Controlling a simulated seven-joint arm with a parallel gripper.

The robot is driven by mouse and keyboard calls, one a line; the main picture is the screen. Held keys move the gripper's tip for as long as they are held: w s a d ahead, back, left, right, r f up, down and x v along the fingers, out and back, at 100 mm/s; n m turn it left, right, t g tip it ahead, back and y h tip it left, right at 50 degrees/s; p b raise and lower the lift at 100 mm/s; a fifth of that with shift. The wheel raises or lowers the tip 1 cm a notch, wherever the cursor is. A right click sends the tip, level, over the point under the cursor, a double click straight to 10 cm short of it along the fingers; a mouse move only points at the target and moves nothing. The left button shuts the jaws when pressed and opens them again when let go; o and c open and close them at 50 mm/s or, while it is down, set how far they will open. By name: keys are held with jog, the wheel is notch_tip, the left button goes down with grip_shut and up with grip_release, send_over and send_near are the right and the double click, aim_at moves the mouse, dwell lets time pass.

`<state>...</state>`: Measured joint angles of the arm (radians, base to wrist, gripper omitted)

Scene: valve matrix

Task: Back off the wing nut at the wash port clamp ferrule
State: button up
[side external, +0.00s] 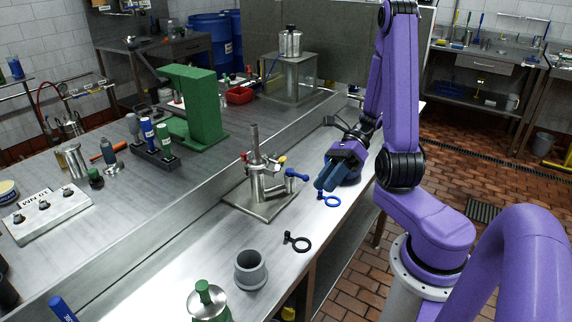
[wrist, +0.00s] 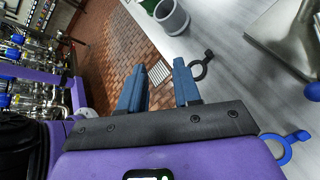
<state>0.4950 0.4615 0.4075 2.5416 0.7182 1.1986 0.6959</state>
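A steel valve assembly (side external: 257,172) stands upright on a square base plate (side external: 240,198) on the bench in the side external view. It has a blue handle (side external: 297,174) and small red and yellow parts. I cannot pick out the wash port clamp ferrule or its wing nut at this size. My gripper (side external: 323,183) is to the right of the assembly, low over the bench, with its blue fingers apart. In the wrist view my gripper (wrist: 160,70) is open with nothing between the fingers. The base plate (wrist: 270,38) shows only partly at the upper right there.
A blue ring tool (side external: 329,200) lies just below my gripper. A black ring tool (side external: 297,242) and a grey cup (side external: 250,270) lie nearer the camera. A green-topped steel vessel (side external: 207,302) stands beside the cup. A green stand (side external: 200,105) is behind. The bench edge is close.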

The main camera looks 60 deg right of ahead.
jog(key=d+m+t, duration=0.4)
jog(key=m+t, duration=0.2)
jog(key=m, duration=0.2)
jog(key=m+t+h, duration=0.7)
jog(key=m, duration=0.3)
send_near(277, 162)
jog(key=x, duration=0.7)
jog(key=shift+a+f, duration=0.15)
jog(key=shift+f, duration=0.1)
jog(key=shift+w, duration=0.1)
grip_shut()
